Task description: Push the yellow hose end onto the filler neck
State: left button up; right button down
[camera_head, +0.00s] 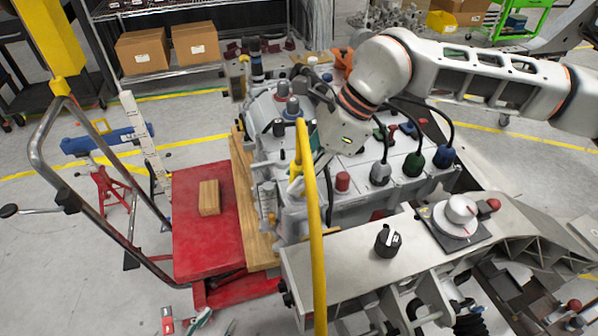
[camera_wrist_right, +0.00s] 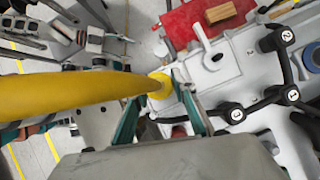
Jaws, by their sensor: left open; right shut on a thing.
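The thick yellow hose (camera_head: 317,240) rises from the bottom edge in the head view and bends over near the chassis block. My right gripper (camera_head: 297,172) is shut on it near its end, above the left part of the block. In the right wrist view the yellow hose end (camera_wrist_right: 160,86) lies between my teal fingers. I cannot clearly make out the filler neck; hose and fingers cover that spot, so I cannot tell whether they touch. What appear to be my left gripper's fingertips (camera_head: 215,323) show apart at the bottom edge, empty and away from the hose.
A red cart (camera_head: 190,240) with a small wooden block (camera_head: 209,198) stands left of the chassis. Black cables with round connectors (camera_head: 413,164) cross the block. A grey beam (camera_head: 340,265) with knobs lies in front.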

aim_at(291, 165)
pick_arm(q)
jog(key=shift+s+f, duration=0.1)
jog(key=shift+f, duration=0.2)
pick_arm(e)
jog(key=shift+f, duration=0.55)
jog(key=c, duration=1.6)
grip_release()
jog(key=shift+o, duration=0.2)
jog(key=shift+r, duration=0.1)
jog(key=shift+r+p, duration=1.25)
jog(key=shift+r, duration=1.8)
pick_arm(q)
jog(key=shift+t, duration=0.3)
jog(key=r, duration=0.2)
jog(key=w+r, duration=0.1)
jog(key=r, duration=0.1)
jog(key=shift+w, duration=0.15)
